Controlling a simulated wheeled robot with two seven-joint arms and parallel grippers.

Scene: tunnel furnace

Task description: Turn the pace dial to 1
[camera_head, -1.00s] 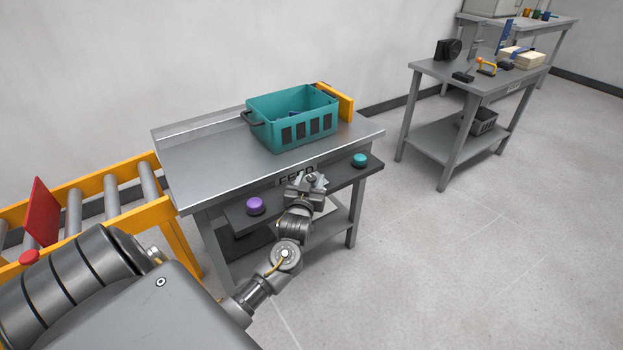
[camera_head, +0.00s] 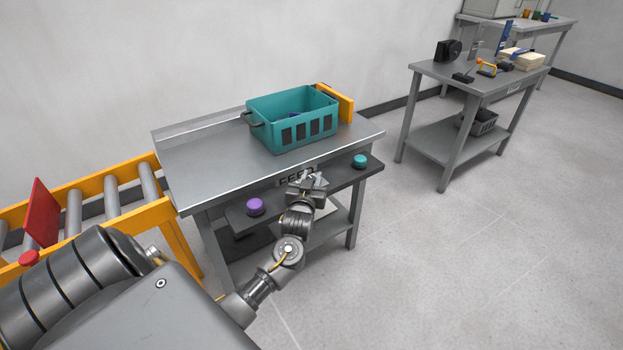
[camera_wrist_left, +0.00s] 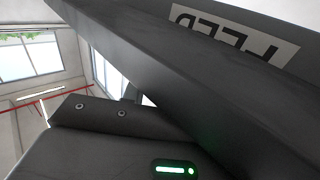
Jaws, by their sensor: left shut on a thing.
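My left gripper (camera_head: 309,181) is at the dark front ledge (camera_head: 335,181) of the grey feed table, between a purple knob (camera_head: 255,206) and a teal knob (camera_head: 360,161). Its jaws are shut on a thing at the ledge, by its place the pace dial. The dial is hidden by the gripper, so its setting cannot be read. In the left wrist view the dark gripper body (camera_wrist_left: 110,155) with a green light lies close under the ledge. My right gripper is not in view.
A teal crate (camera_head: 262,134) stands on the feed table (camera_head: 200,165). A yellow roller conveyor (camera_head: 110,185) adjoins it at left. A grey table (camera_head: 425,68) with tools stands at the right. The floor between is clear.

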